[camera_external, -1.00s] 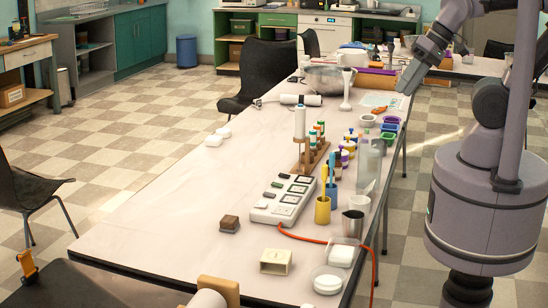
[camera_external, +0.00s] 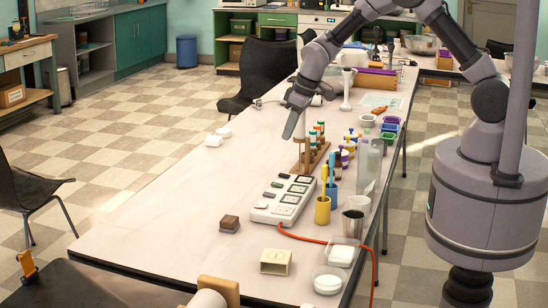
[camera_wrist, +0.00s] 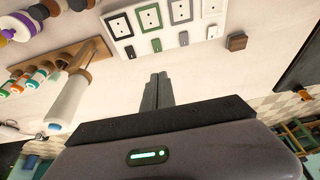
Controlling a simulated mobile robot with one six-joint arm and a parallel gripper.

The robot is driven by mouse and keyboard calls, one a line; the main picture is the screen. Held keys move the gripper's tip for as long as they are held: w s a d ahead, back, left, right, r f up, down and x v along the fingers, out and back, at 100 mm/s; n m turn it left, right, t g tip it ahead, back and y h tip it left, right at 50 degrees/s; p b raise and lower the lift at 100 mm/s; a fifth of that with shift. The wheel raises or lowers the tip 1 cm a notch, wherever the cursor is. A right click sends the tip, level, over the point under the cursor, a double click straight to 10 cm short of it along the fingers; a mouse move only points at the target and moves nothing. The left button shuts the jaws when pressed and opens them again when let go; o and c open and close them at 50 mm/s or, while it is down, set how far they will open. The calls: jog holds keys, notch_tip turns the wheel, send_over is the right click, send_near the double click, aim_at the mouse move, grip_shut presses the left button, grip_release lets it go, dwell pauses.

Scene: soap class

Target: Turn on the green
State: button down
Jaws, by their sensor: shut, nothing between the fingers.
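A white switch panel (camera_external: 273,216) lies on the table, with a row of framed squares and a small rocker in line with each. In the wrist view the panel (camera_wrist: 165,28) is at the top. The green-framed square (camera_wrist: 150,18) is second from the left, with a green rocker (camera_wrist: 156,45) below it. My gripper (camera_external: 289,134) is shut and empty, raised above the table, behind the panel in the external view. In the wrist view its fingertips (camera_wrist: 158,76) point toward the rockers, apart from them.
A wooden rack (camera_external: 308,161) with several small bottles stands beside the panel, with a tall white-topped piece close to my gripper. A yellow cup (camera_external: 322,211) and an orange cable (camera_external: 318,240) lie near.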

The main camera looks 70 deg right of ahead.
aim_at(273, 183)
jog(key=shift+w+d+f, duration=0.1)
jog(key=shift+w+f, duration=0.1)
jog(key=shift+f, duration=0.3)
jog(key=b+x, duration=0.1)
jog(key=x, duration=0.3)
jog(key=b+x, duration=0.2)
jog(key=x, duration=0.3)
jog(key=s+b+x, duration=0.1)
jog(key=b+x, duration=0.1)
jog(key=x, duration=0.3)
jog(key=shift+f, duration=0.1)
jog(key=shift+f+b, duration=0.35)
jog(key=shift+r, duration=0.15)
jog(key=shift+s, duration=0.1)
